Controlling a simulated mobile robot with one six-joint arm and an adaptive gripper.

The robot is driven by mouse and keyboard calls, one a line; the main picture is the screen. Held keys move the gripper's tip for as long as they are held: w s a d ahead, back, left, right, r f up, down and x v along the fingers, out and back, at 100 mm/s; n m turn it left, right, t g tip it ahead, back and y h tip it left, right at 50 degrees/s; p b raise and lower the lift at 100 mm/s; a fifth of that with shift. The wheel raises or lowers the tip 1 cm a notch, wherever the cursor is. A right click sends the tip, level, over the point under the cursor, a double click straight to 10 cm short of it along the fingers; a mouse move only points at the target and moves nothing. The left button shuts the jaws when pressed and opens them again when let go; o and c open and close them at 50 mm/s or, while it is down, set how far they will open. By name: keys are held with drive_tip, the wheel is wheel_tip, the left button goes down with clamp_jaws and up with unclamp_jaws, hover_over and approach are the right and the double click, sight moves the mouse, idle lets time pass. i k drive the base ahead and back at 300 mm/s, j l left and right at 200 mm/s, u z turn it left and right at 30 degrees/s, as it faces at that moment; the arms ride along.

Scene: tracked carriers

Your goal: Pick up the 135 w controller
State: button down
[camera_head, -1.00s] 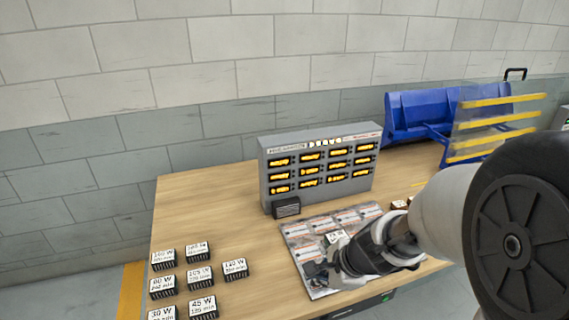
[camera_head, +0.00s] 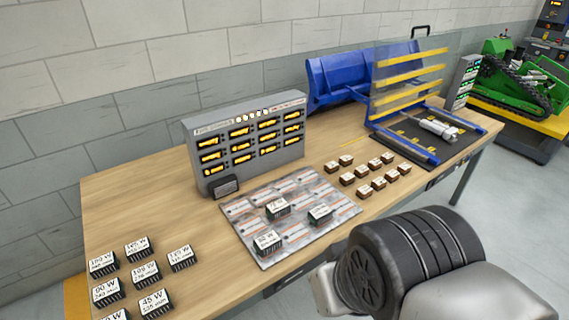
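Several black controllers with white wattage labels stand on the left of the table, among them one reading 45 W (camera_head: 153,303) and one reading about 90 W (camera_head: 107,291). Three more controllers stand on the silvery printed mat (camera_head: 258,211): one at its front left (camera_head: 267,243), one at its middle (camera_head: 277,209), one at its right (camera_head: 320,215). Their labels are too small to read surely, so I cannot tell which is the 135 W controller. Only thick links of my arm show at lower right; my gripper is not in view.
A grey panel with yellow displays (camera_head: 250,141) stands behind the mat, a small black box (camera_head: 224,187) before it. Several small brown blocks (camera_head: 362,191) sit to the right. Beyond are a black tray with a striped guard (camera_head: 412,72) and a blue carrier part (camera_head: 338,80).

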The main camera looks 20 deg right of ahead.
sight(322, 213)
drive_tip(key=i+l, duration=1.05)
